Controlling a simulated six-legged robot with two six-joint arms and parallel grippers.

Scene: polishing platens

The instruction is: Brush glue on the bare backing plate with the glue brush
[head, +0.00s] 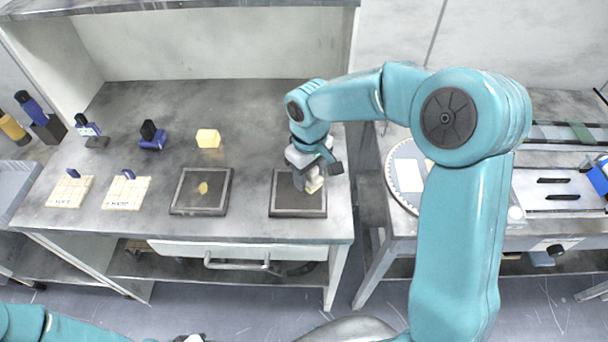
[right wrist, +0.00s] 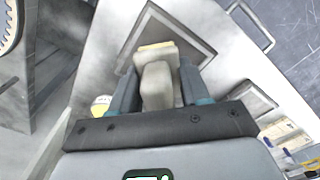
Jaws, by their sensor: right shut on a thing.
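My right gripper (head: 306,180) is over the right-hand dark square plate (head: 285,204), which lies near the table's front edge and is partly covered by the gripper. In the right wrist view the gripper (right wrist: 158,90) is shut on a pale block-like tool with a yellowish tip, seemingly the glue brush (right wrist: 157,78). Its tip is over the framed plate (right wrist: 190,40); I cannot tell whether it touches. No glue shows on the visible part of this plate. The left-hand dark plate (head: 184,204) carries a yellowish patch.
A yellow block (head: 208,138) and blue-black tools (head: 152,137) stand behind the plates. Two cream pads (head: 70,191) with blue parts lie at left. A drawer handle (head: 237,264) is below the front edge. A round disc (head: 404,175) is on the right bench.

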